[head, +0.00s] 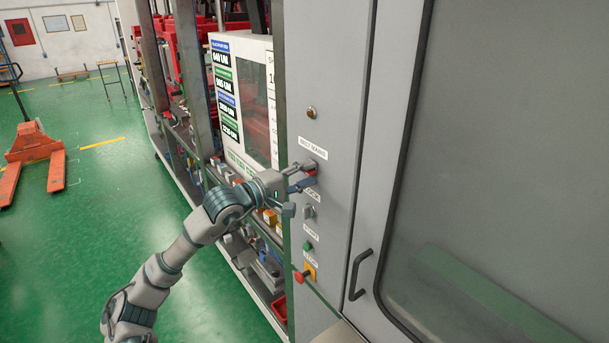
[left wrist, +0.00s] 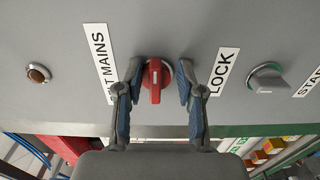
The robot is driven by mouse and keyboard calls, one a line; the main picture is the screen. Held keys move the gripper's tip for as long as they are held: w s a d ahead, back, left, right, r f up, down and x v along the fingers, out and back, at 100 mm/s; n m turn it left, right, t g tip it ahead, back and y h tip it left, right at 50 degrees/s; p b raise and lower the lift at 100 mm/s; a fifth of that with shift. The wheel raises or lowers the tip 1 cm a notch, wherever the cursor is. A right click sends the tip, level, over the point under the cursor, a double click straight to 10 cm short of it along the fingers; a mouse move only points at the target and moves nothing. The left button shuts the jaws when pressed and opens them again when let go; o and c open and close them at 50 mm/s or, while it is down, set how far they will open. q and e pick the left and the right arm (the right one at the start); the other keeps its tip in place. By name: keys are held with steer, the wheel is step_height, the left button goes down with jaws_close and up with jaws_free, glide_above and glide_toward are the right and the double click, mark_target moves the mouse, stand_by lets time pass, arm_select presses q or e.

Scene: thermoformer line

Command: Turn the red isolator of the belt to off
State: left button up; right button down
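The red isolator (left wrist: 155,84) sits on the grey panel between the labels BELT MAINS and LOCK. In the left wrist view its handle lies along the picture's vertical. In the head view only a bit of the red isolator (head: 309,173) shows behind my left gripper (head: 301,182). In the left wrist view my left gripper (left wrist: 160,74) is open, with one finger on each side of the isolator. The left finger is very near the knob or touching it; a gap shows at the right finger. My right gripper is in neither view.
On the same panel are an amber lamp (head: 311,112), a grey selector (head: 309,211), a green button (head: 308,246) and a red stop button (head: 299,277). A door handle (head: 359,275) sticks out to the right. An orange pallet truck (head: 33,150) stands on open green floor at left.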

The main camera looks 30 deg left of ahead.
arm_select(q)
steer(key=v, duration=1.2)
stand_by(0.4)
stand_by(0.4)
